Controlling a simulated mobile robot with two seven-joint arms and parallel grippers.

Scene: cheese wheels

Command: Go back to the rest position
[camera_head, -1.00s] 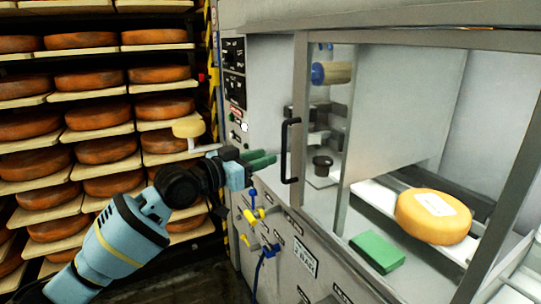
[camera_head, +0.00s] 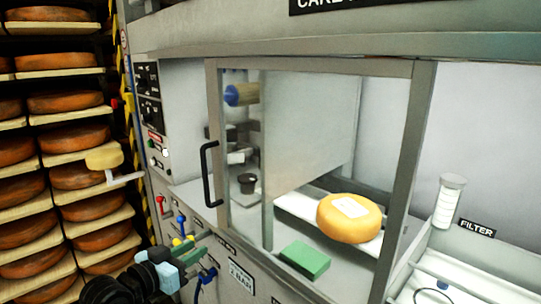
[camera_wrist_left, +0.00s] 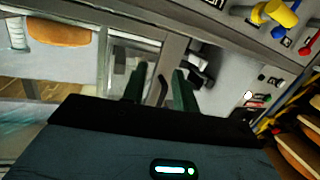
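My left gripper (camera_head: 198,246) is low in the head view, in front of the machine's front panel and below the black door handle (camera_head: 208,174). In the left wrist view, my left gripper (camera_wrist_left: 158,88) has its two green fingers apart with nothing held. The handle (camera_wrist_left: 163,90) shows in the gap between them, apparently beyond the fingers. My right gripper is in neither view.
A glass-fronted cabinet holds an orange cheese wheel (camera_head: 349,218) and a green block (camera_head: 305,259). Coloured valves (camera_head: 182,241) stick out near my left gripper. Shelves of cheese wheels (camera_head: 68,103) stand left. A filter cylinder (camera_head: 448,201) stands right.

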